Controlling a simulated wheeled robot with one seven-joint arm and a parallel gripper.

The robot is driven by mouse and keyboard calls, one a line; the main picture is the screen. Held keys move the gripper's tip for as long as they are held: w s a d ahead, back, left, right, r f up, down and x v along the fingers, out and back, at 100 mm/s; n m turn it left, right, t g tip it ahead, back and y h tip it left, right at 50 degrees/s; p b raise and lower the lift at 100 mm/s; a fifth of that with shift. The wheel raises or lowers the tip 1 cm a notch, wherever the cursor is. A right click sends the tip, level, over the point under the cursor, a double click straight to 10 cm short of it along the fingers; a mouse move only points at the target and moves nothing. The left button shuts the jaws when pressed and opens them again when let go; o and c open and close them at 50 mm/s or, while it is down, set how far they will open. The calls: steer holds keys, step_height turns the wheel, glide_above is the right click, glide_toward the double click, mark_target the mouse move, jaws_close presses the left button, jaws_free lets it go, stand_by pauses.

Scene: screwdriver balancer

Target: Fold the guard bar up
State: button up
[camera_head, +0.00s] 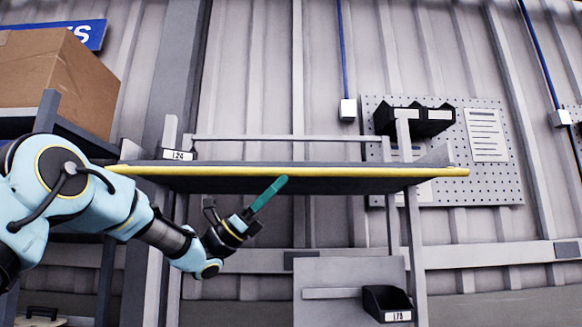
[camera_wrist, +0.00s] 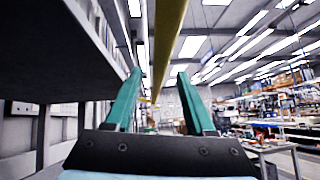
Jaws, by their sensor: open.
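The guard bar appears as a long yellow bar (camera_head: 330,172) along the front edge of a grey shelf, lying level with it. In the wrist view the yellow bar (camera_wrist: 168,40) runs lengthwise between my two green fingers. My gripper (camera_head: 283,181) is just below and in front of the bar, left of the shelf's middle, with its fingers angled up. In the wrist view my gripper (camera_wrist: 160,73) is open, a finger on each side of the bar. I cannot tell whether a finger touches it.
The grey shelf (camera_head: 230,186) has side posts and a rear rail (camera_head: 290,137). Below it is a black bin (camera_head: 387,304). Black bins (camera_head: 414,120) hang on a pegboard (camera_head: 487,185) at right. A cardboard box (camera_head: 55,78) stands at upper left. Space right of my gripper, before the shelf, looks clear.

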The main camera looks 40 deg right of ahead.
mark_target(291, 173)
steer(key=shift+p+x, duration=0.65)
steer(key=shift+x, duration=1.45)
steer(key=shift+c, duration=0.2)
jaws_close()
